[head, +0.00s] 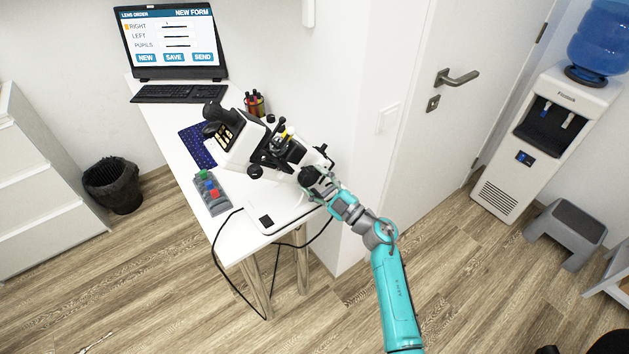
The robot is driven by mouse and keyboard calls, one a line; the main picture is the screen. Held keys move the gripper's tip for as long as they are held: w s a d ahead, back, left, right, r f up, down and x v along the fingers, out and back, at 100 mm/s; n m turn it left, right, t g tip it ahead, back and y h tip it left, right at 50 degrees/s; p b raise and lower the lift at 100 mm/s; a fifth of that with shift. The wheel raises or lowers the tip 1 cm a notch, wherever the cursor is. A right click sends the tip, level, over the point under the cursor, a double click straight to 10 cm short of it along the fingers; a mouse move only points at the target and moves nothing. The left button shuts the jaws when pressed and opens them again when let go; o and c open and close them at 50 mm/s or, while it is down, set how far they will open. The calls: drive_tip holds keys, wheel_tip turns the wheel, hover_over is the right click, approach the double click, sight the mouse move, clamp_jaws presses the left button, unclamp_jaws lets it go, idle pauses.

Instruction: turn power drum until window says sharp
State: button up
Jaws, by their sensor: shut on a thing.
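A white and black lens instrument (270,145) stands on the narrow white desk in the head view, tilted, with several dark knobs. My gripper (312,178) is at its near right side, shut on a dark round part that looks like the power drum. The fingers and wrist cover most of that part, so any marks on it are hidden. I cannot make out a window that reads sharp. Small yellowish marks (225,132) show on the instrument's left part, too small to read.
The white desk (236,240) also holds a laptop (171,42), keyboard (179,93), pen cup (255,104), blue patterned mat (197,146) and grey box with coloured buttons (212,194). A black cable (224,277) hangs off the front. A wall edge (372,160) is close right of my gripper.

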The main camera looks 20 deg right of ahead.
drive_tip(key=o, duration=1.2)
drive_tip(key=shift+s, duration=0.1)
drive_tip(key=v, duration=1.1)
drive_tip(key=shift+s+d+f, duration=0.1)
drive_tip(key=shift+s+d, duration=0.2)
